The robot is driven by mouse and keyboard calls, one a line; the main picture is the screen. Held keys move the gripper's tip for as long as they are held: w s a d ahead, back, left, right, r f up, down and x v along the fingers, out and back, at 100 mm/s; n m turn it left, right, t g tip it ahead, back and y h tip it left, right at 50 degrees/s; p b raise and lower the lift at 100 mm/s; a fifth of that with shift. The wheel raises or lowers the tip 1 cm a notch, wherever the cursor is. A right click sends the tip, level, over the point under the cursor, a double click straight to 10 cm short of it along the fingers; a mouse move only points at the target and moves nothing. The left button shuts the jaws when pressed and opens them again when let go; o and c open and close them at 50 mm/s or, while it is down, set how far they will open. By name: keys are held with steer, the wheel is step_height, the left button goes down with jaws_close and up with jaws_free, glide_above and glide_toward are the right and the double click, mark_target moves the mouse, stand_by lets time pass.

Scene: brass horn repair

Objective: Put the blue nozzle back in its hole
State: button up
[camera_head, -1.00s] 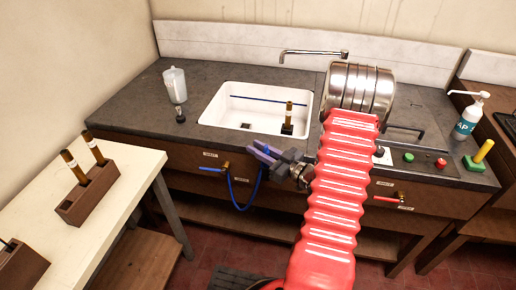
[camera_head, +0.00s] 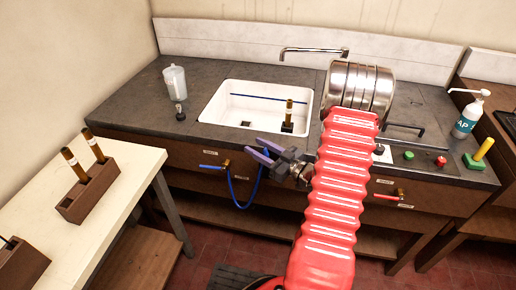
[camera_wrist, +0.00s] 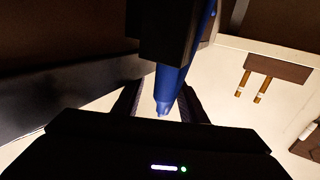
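The blue nozzle (camera_wrist: 172,92) shows in the wrist view as a blue tube with a paler end, between my fingers. Its upper part runs behind a dark block (camera_wrist: 163,32). In the head view, my gripper (camera_head: 258,149) is in front of the counter's front edge, below the sink, with its two purple fingers spread. In the wrist view, a gap shows left of the nozzle; contact on the right is unclear. A blue hose (camera_head: 241,207) hangs in a loop below the counter, its upper right end near my gripper. I cannot make out the hole or whether the nozzle sits in it.
A blue-handled tap (camera_head: 214,167) is left of the hose, a red-handled one (camera_head: 389,199) to the right. The sink (camera_head: 222,107) holds a brown-and-gold tube (camera_head: 289,112). A pale table (camera_head: 115,190) with tube racks stands at left.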

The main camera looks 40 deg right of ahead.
steer(key=s+d, duration=0.2)
steer(key=s, duration=1.1)
steer(key=shift+s+d, duration=0.25)
steer(key=shift+d, duration=0.05)
stand_by(0.7)
